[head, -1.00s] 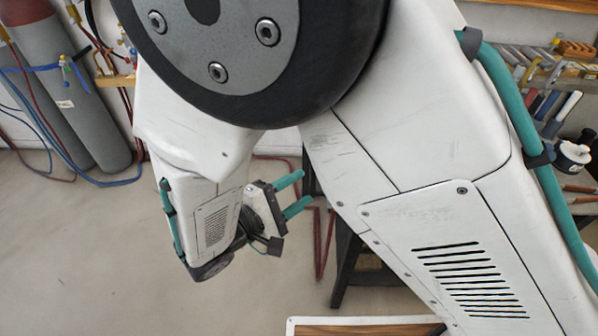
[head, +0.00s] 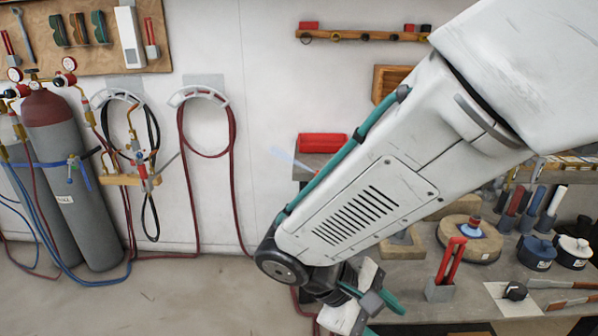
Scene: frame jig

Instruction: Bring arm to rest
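My white arm reaches from the upper right down to the lower middle of the head view. My gripper (head: 386,318) is at its lower end, near the bottom edge, in front of the workbench. Its teal fingers show apart, with nothing seen between them; the lower finger is partly cut off by the picture's edge.
Gas cylinders (head: 70,190) stand at the left.

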